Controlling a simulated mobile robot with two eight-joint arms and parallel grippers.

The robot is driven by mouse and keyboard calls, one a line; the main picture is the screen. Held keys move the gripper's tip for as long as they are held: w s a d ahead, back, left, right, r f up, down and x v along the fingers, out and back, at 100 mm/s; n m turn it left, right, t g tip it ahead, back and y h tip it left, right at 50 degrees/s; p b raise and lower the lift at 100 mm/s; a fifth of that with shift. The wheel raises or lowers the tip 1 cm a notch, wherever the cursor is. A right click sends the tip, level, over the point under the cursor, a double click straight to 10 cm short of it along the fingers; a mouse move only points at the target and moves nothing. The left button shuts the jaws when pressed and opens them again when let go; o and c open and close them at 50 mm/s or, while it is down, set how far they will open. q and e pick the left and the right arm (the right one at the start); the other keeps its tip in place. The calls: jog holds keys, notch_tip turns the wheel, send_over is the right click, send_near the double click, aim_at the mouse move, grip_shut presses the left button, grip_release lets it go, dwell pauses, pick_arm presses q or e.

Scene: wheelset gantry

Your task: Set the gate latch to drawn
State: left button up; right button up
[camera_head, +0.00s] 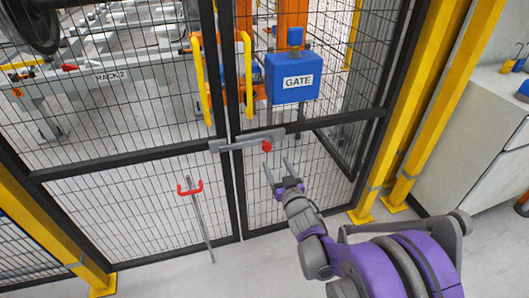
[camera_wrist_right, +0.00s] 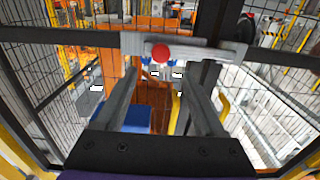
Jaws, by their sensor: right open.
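The gate latch (camera_head: 247,141) is a grey bar lying across the meeting frames of the two mesh gate panels, with a red knob (camera_head: 267,146) toward its right end. In the right wrist view the latch bar (camera_wrist_right: 215,50) runs across the top, and the red knob (camera_wrist_right: 160,52) shows just beyond and between the fingertips. My right gripper (camera_head: 277,164) is open and empty, just below and in front of the knob, apart from it as far as I can tell. My left gripper is not in view.
A blue box marked GATE (camera_head: 292,77) hangs above the latch. Yellow handles (camera_head: 201,80) stand beside the gate frames. A red-handled rod (camera_head: 190,187) is on the left panel. Yellow posts (camera_head: 425,100) and a grey cabinet (camera_head: 475,140) stand at right. The floor in front is clear.

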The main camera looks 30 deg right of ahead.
aim_at(268, 148)
jog(key=b+x, duration=0.1)
jog(key=x, duration=0.6)
jog(key=shift+w+f, duration=0.1)
jog(key=shift+w, duration=0.3)
grip_shut()
dwell(0.9)
